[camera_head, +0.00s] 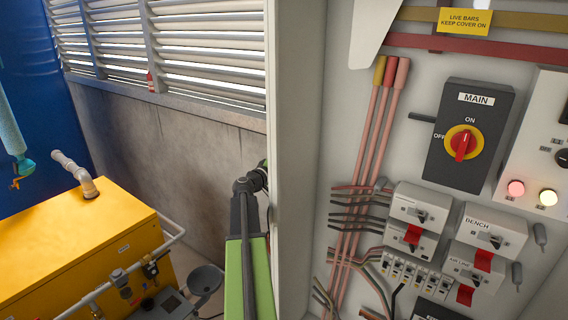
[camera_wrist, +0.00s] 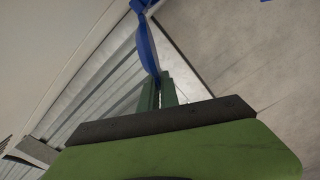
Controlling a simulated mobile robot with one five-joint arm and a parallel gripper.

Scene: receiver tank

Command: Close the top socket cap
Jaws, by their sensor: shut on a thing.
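In the wrist view, the two green fingers of my gripper (camera_wrist: 160,80) are close together. A blue curved piece (camera_wrist: 146,45) runs from the top edge down to the fingertips, and the fingers are shut on its lower end. It may be the top socket cap, seen edge-on, but I cannot tell for certain. The socket itself is not clearly visible in either view. In the head view, my green arm reaches up beside the cabinet edge, and the fingers are hidden there.
An open electrical cabinet (camera_head: 335,120) with a MAIN switch (camera_head: 468,130), breakers and cables fills the right. Its pale side edge (camera_head: 293,150) stands right beside my arm. A yellow machine (camera_head: 80,250), a blue tank (camera_head: 30,90) and a louvred wall (camera_head: 205,50) are left.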

